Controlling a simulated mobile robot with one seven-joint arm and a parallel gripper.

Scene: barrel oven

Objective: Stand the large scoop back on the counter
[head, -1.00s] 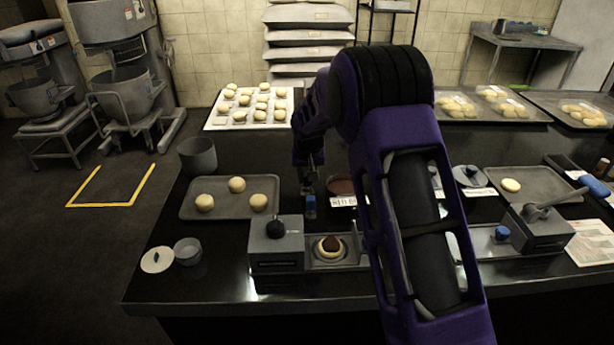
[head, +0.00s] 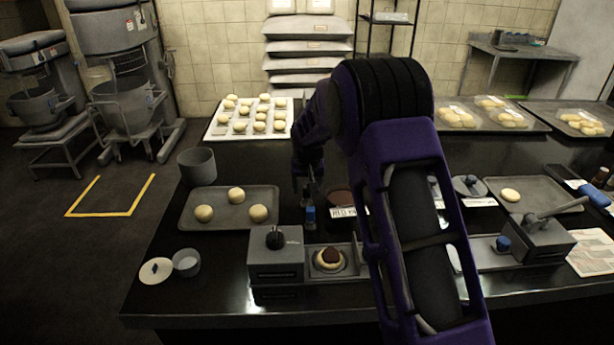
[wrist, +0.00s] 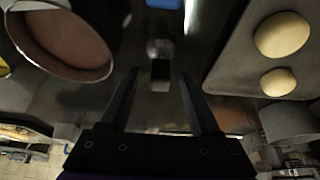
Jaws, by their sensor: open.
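My gripper (wrist: 158,100) is open and points down over the counter, between the dough tray and the bowl of brown filling. In the wrist view, a small object with a dark square end and a shiny rounded part (wrist: 160,50) lies between and just beyond the fingertips. It looks like the scoop, though dim light hides its full shape and whether it is upright. Neither finger visibly touches it. In the head view, my gripper (head: 307,190) is small and dark, just behind a blue-topped item (head: 310,212); the scoop is not clearly distinguishable there.
The bowl of brown filling (wrist: 60,38) stands close on one side, partly behind my arm in the head view. The tray with three dough balls (head: 230,222) is on the other side. A grey press (head: 276,255) stands nearer the front edge. Bare counter (head: 230,255) lies left of it.

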